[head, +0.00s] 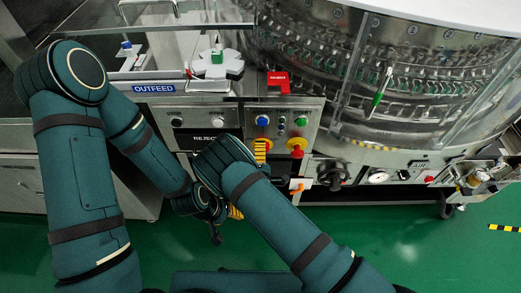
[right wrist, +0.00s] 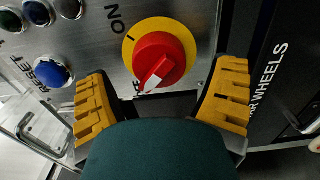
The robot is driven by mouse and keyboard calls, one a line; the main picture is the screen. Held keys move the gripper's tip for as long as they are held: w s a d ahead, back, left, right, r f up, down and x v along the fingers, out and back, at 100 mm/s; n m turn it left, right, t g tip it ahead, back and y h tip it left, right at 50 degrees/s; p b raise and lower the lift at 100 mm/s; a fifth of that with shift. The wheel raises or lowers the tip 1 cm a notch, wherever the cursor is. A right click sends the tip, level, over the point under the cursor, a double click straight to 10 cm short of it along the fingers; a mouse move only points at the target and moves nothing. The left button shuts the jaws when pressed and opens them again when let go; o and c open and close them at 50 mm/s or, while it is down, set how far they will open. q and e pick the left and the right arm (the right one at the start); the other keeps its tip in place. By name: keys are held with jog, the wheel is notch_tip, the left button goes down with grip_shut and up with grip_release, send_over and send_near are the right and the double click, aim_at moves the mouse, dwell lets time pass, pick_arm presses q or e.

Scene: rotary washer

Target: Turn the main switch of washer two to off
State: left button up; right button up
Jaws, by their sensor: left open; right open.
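The main switch (head: 297,145) is a red rotary knob on a yellow disc, set in the metal washer panel. In the right wrist view the same kind of switch (right wrist: 160,55) shows up close, with its white pointer tip directed down and left at a partly hidden label; an ON mark stands up and left of it. My right gripper (right wrist: 163,78) is open, its two yellow fingers apart on either side of the knob with no clear contact. In the head view my right gripper (head: 262,152) is partly hidden by its arm. My left gripper (head: 222,212) is open and empty, lower down.
A blue button (head: 262,121) and a green button (head: 301,121) sit above the switch. A black valve knob (head: 332,175) and a gauge (head: 378,177) are to its right. The clear drum (head: 400,75) bulges at the upper right. Green floor (head: 390,240) is clear at the lower right.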

jog(key=s, duration=1)
jog(key=shift+s, duration=0.4)
